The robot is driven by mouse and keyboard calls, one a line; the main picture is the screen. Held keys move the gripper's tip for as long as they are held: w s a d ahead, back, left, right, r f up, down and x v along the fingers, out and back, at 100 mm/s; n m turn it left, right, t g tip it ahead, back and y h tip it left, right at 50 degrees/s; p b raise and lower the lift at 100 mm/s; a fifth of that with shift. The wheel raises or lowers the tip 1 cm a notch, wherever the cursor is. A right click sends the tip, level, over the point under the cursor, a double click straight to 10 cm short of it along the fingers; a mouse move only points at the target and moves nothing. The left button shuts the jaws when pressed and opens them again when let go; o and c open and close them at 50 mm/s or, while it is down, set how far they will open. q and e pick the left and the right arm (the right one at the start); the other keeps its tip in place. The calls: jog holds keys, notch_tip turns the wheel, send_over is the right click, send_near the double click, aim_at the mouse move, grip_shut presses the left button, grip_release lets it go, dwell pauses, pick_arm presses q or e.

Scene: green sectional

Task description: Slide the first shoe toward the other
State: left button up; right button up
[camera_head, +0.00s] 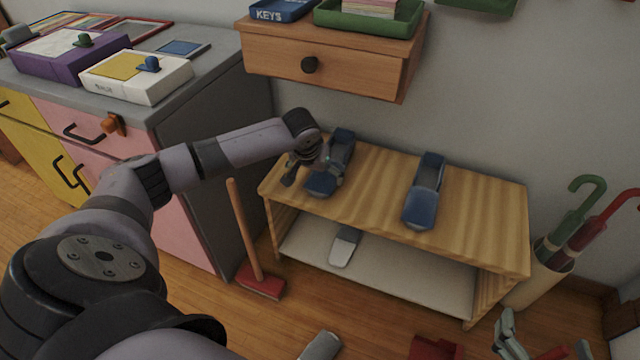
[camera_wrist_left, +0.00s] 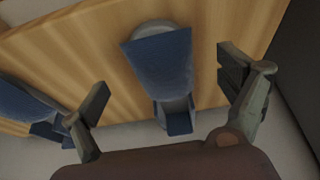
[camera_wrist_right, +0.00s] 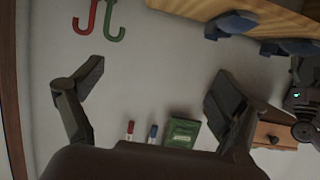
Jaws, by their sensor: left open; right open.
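Two blue shoes stand apart on top of the wooden shoe bench. The left shoe (camera_head: 343,150) is partly hidden by my left gripper (camera_head: 312,174). The right shoe (camera_head: 423,200) stands free near the middle of the top. In the left wrist view, the left shoe (camera_wrist_left: 163,65) lies between the spread fingers of the left gripper (camera_wrist_left: 165,85), with gaps on both sides. The other shoe (camera_wrist_left: 25,103) shows at the left edge. My right gripper (camera_wrist_right: 152,88) is open and empty, away from the shoes; its fingers show at the bottom right of the head view.
The bench top (camera_head: 480,215) is bare between and beside the shoes. A grey shoe (camera_head: 345,247) is on its lower shelf. A drawer shelf (camera_head: 330,65) hangs above. A red broom (camera_head: 262,282) stands at left, an umbrella holder (camera_head: 540,275) at right.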

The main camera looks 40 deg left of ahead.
aim_at(320, 181)
pick_arm(q)
jog(key=b+x, duration=0.1)
jog(key=x, duration=0.3)
jog(key=shift+w+f+b, duration=0.15)
jog(key=shift+f+b, duration=0.15)
jog(key=shift+f, duration=0.05)
jog(key=shift+w+a+f, duration=0.1)
jog(key=shift+f, duration=0.05)
pick_arm(e)
notch_tip(320, 181, up, 9)
jog(key=w+a+t+y, duration=0.1)
jog(key=t, duration=0.4)
jog(key=shift+w+a+f+y, duration=0.15)
jog(key=shift+w+a+y, duration=0.05)
jog(key=shift+a+y, duration=0.2)
pick_arm(q)
jog(key=shift+c, duration=0.6)
jog(key=c, duration=1.4)
pick_arm(e)
jog(key=shift+d, duration=0.1)
